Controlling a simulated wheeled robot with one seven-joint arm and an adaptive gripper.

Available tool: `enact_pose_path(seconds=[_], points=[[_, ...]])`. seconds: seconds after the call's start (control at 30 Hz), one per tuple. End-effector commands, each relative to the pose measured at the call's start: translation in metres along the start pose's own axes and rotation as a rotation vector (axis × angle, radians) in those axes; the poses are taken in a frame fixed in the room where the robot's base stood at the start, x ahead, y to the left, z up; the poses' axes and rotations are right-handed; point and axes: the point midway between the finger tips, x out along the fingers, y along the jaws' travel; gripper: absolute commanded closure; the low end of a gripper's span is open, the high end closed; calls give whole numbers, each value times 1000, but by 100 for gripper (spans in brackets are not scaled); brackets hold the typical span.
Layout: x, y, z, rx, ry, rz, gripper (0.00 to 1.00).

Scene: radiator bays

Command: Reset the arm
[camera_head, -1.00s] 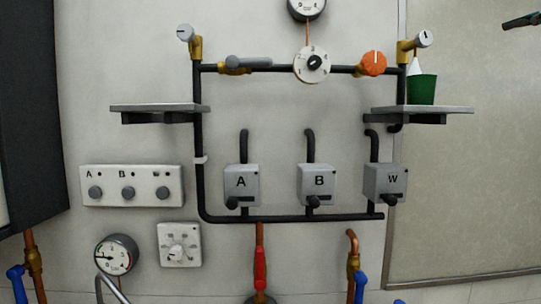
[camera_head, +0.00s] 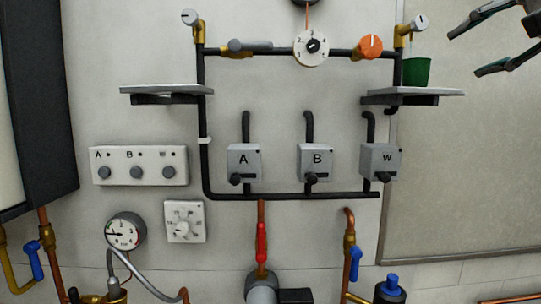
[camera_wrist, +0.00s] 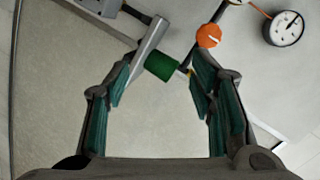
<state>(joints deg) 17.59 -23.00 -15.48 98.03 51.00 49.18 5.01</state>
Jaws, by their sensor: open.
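My gripper (camera_head: 464,54) shows at the upper right edge in the head view, its dark fingers spread apart and empty. It is in front of the wall panel, to the right of the green cup. In the wrist view my gripper (camera_wrist: 160,82) is open, with teal pads on both sides and nothing held between them. The green cup (camera_head: 417,71) stands upright on the right shelf (camera_head: 425,94), apart from my fingers. In the wrist view the green cup (camera_wrist: 162,67) appears beyond the fingertips.
The pipe frame carries an orange knob (camera_head: 369,46), a white dial (camera_head: 312,47) and boxes A (camera_head: 243,160), B (camera_head: 314,160) and W (camera_head: 379,160). The left shelf (camera_head: 160,90) is bare. The panel (camera_head: 465,180) at right is clear below my gripper.

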Motion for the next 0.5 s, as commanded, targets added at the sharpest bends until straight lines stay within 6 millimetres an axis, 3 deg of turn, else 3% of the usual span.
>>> enact_pose_path(seconds=[0.17, 0.27, 0.5], points=[[21, 42, 69, -105, -129, 102, 50], [29, 79, 122, -208, -231, 184, 50], [22, 187, 246, -550, -490, 382, 50]])
